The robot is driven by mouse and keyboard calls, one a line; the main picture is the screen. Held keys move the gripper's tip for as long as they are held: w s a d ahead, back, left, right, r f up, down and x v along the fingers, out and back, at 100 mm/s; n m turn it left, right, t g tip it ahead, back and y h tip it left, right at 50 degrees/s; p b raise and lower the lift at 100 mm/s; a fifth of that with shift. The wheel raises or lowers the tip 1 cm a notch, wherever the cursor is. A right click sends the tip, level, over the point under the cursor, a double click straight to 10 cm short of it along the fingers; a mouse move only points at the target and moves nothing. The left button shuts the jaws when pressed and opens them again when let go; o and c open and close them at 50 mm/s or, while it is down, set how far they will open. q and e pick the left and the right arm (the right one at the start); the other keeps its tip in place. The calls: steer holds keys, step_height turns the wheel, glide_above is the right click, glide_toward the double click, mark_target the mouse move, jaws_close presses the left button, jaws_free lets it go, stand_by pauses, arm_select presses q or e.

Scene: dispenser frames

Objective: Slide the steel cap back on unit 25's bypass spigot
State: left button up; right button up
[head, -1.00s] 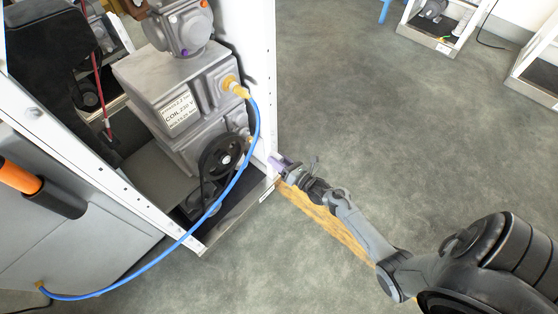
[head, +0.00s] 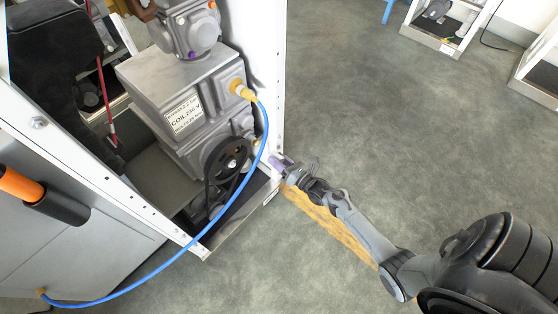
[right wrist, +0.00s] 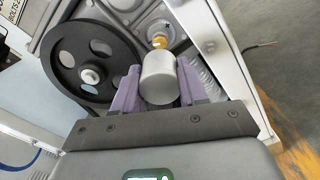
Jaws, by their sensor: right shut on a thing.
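My right gripper (head: 281,164) is at the lower right corner of the dispenser frame, beside the white post. In the right wrist view its purple fingers (right wrist: 158,68) are shut on the steel cap (right wrist: 159,80), a smooth pale grey cylinder. The brass spigot (right wrist: 159,42) shows just beyond the cap, roughly in line with it. I cannot tell whether cap and spigot touch. In the head view the cap and spigot cannot be made out. My left gripper is not in view.
A black pulley wheel (right wrist: 90,68) stands close left of the fingers. The white frame post (right wrist: 215,50) is close on the right. A blue hose (head: 240,172) loops across the frame's front. Open grey floor (head: 400,140) lies to the right, with a worn yellow strip (head: 330,222).

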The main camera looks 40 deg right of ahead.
mark_target(257, 144)
steer(key=shift+w+a+f+b, duration=0.1)
steer(key=shift+w+b, duration=0.7)
steer(key=shift+w, duration=1)
steer(key=shift+w+a+b, duration=0.1)
steer(key=shift+w+b, duration=0.35)
steer(key=shift+w, duration=0.55)
steer(key=shift+w+b, duration=0.45)
steer(key=shift+w, duration=0.5)
steer(key=shift+w+a+b, duration=0.1)
steer(key=shift+w+b, duration=0.5)
steer(key=shift+w, duration=0.45)
steer(key=shift+w+b, duration=0.4)
steer(key=shift+w, duration=0.2)
